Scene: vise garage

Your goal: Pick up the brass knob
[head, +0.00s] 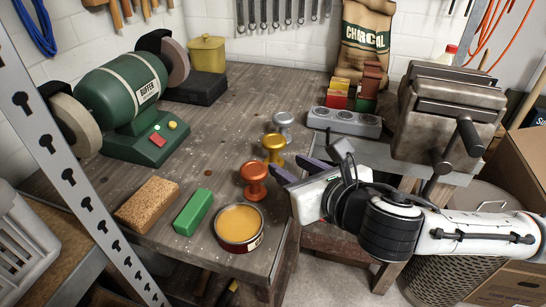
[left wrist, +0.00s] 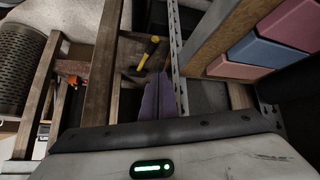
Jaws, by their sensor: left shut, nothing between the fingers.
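The brass knob (head: 273,149) stands upright on the wooden bench, between a silver knob (head: 283,124) behind it and a copper-coloured knob (head: 254,180) in front. My right gripper (head: 285,166) reaches in from the right, its purple fingers apart and empty, at the bench's right edge. Its tips are just right of the brass and copper knobs, not around either. My left gripper (left wrist: 159,76) shows only in the left wrist view, its purple fingers together with nothing between them. That view shows no knob.
A round tin of orange wax (head: 239,225), a green bar (head: 194,211) and a cork-like block (head: 147,204) lie at the front. The left wrist view shows a hammer (left wrist: 147,53).

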